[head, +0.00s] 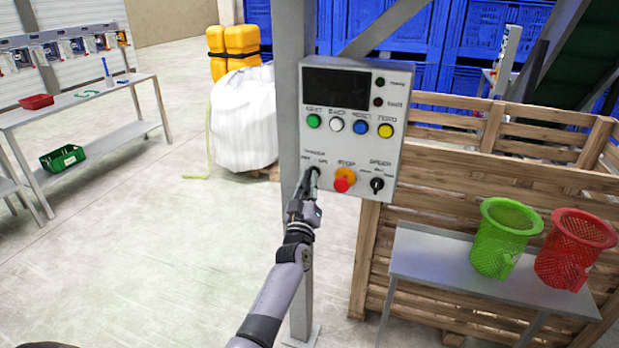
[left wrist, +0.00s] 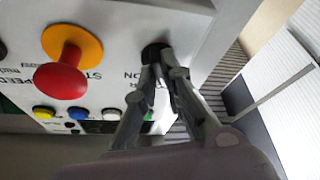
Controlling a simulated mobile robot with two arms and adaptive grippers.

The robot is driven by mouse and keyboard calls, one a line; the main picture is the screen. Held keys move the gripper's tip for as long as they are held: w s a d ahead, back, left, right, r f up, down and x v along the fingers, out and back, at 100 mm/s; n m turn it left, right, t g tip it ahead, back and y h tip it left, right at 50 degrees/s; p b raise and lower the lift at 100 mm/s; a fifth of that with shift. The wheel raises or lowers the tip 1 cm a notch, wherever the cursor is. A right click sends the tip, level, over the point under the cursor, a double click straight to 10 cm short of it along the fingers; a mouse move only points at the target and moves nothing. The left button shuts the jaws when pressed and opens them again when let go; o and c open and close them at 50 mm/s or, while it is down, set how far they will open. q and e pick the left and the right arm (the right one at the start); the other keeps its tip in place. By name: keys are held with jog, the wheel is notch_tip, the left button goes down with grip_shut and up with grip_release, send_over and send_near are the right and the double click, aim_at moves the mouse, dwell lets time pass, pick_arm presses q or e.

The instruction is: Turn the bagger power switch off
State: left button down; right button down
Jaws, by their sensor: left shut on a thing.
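A grey-white control box (head: 349,155) is mounted on a metal post. The bagger power switch is a black knob at the lower left of its panel, mostly hidden by my gripper in the head view. The switch knob (left wrist: 152,51) shows better in the left wrist view. My left gripper (head: 312,180) is at the panel, with its fingers shut on the knob. In the left wrist view the fingertips (left wrist: 167,70) meet at the knob. The gripper hides part of the lettering around the switch, so I cannot tell which setting it points to. My right gripper is not in view.
A red stop button (head: 342,182) on an orange base is just right of the switch, with a black speed knob (head: 377,184) beyond it. Coloured buttons run above. A grey bench (head: 430,260) holds green and red baskets at right. Open floor lies left.

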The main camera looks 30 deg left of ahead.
pick_arm(q)
jog(key=shift+r+n+g+y+p, duration=0.2)
jog(key=shift+n+g+y+p, duration=0.3)
jog(key=shift+n, duration=0.85)
jog(key=shift+r+n+g+y+p, duration=0.15)
jog(key=shift+n+g+y+p, duration=0.35)
jog(key=shift+n, duration=1.15)
